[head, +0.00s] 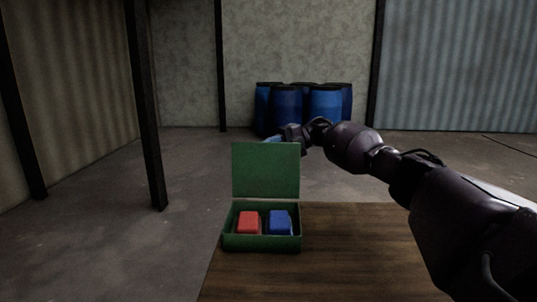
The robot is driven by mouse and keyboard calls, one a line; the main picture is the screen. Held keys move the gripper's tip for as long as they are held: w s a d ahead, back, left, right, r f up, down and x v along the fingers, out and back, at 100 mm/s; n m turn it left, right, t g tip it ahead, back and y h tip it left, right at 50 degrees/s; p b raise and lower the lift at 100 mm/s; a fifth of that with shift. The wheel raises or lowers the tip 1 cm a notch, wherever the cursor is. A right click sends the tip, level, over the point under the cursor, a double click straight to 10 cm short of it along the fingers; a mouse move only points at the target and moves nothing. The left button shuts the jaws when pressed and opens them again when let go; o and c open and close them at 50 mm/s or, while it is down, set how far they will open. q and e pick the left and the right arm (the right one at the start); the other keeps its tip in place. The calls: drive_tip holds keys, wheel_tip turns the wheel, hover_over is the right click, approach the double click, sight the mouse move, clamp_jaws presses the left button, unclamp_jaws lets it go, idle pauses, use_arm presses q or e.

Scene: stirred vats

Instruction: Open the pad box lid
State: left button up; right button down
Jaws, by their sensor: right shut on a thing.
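The green pad box (262,243) sits at the far left corner of the wooden table. Its lid (266,170) stands open, about upright, at the back of the box. A red pad (248,222) and a blue pad (279,222) lie side by side inside. My right arm reaches in from the right, and my right gripper (277,140) is at the lid's top edge, shut on the lid. Its fingertips are small and partly hidden behind the lid. My left gripper is not in view.
The wooden table top (330,260) is bare to the right of the box. Several blue drums (288,105) stand against the back wall. A dark post (146,110) rises from the floor at left, clear of the table.

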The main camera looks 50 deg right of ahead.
drive_tip(key=shift+w+d+f, duration=0.1)
drive_tip(key=shift+f, duration=0.15)
drive_tip(key=c, duration=0.8)
unclamp_jaws()
drive_tip(key=shift+f, duration=0.1)
drive_tip(key=shift+d+r, duration=0.25)
drive_tip(key=shift+d, duration=0.2)
use_arm(q)
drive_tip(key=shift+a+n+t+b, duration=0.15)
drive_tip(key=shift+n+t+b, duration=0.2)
drive_tip(key=shift+b, duration=0.5)
use_arm(e)
drive_tip(key=shift+v, duration=5)
drive_tip(key=shift+a, duration=0.1)
